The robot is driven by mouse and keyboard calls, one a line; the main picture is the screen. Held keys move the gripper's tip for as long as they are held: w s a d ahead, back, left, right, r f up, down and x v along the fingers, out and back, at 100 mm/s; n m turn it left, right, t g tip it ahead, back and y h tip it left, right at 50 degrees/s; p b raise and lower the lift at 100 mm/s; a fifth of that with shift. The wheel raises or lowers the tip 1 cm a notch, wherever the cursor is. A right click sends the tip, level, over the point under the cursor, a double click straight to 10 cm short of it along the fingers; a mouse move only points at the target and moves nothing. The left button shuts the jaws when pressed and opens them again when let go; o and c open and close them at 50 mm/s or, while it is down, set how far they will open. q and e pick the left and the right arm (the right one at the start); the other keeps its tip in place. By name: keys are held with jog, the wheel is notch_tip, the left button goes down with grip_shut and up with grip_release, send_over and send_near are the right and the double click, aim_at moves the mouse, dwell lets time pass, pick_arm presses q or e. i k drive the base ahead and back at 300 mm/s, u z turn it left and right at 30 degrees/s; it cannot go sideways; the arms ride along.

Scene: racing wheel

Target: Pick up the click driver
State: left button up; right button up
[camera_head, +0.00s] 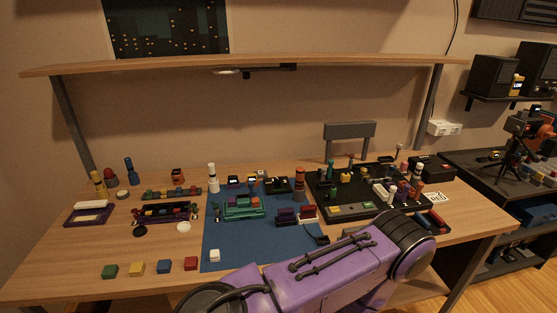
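I cannot tell for certain which object is the click driver. No gripper fingers can be made out. A purple and black link of my own arm (335,269) crosses the front and hides part of the mat and table edge.
The blue mat (230,244) bears a green tray (243,207) and a white cube (214,255). A crowded black board (325,204) lies to its right. Green, yellow, blue and red blocks (191,263) line the front left. A shelf (330,61) spans above.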

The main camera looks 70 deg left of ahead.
aim_at(299, 180)
jog(key=k, duration=0.3)
jog(key=u, duration=1)
